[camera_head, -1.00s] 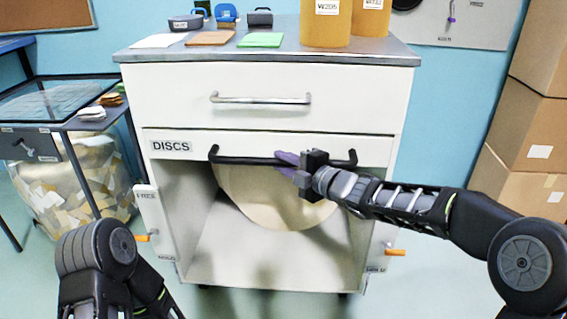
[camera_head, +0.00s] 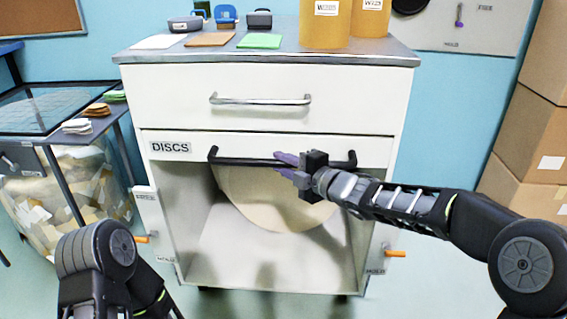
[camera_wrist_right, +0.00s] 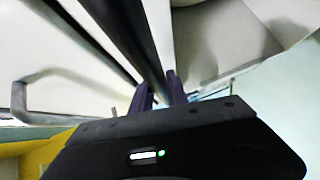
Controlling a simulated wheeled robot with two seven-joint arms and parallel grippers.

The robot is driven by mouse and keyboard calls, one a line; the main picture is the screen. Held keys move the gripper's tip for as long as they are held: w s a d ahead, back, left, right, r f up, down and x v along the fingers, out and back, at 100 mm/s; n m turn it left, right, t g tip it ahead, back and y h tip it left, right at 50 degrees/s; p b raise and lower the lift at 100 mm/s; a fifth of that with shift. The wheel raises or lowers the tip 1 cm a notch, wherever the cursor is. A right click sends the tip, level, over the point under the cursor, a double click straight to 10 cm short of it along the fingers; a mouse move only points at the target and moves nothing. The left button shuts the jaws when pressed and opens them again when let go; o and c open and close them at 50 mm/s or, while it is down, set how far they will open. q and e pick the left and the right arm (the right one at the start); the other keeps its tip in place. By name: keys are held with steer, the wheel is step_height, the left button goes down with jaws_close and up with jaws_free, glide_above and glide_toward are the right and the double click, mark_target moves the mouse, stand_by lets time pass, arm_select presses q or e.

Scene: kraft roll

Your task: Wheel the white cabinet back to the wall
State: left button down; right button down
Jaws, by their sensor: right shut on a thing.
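The white cabinet (camera_head: 165,95) stands upright in the middle of the head view, with a grey top, a closed upper drawer with a silver handle, and a front labelled DISCS with a black bar handle (camera_head: 235,161). Below it is an open compartment with a large pale round disc (camera_head: 265,200) inside. My right gripper (camera_head: 290,165) is shut on the black bar, right of its middle. The right wrist view shows the bar (camera_wrist_right: 135,45) between the purple fingers. My left arm is at the lower left; its gripper is out of view.
The blue wall (camera_head: 455,90) is behind the cabinet. A glass-topped side table (camera_head: 55,150) with a bin of paper scraps (camera_head: 75,195) stands at left. Stacked cardboard boxes (camera_head: 530,130) stand at right. Two tan cylinders (camera_head: 325,30) and small items sit on the cabinet top.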

steer(key=c, duration=1.7)
jaws_free()
steer(key=shift+w+d+r, duration=0.15)
steer(key=shift+r, duration=0.05)
steer(key=shift+c, duration=0.2)
steer(key=o, duration=0.4)
steer(key=shift+f, duration=0.2)
steer(key=shift+o, duration=0.2)
steer(key=p+v, duration=0.1)
steer(key=v, duration=0.6)
steer(key=shift+s+d, duration=0.15)
steer(key=shift+s, duration=0.1)
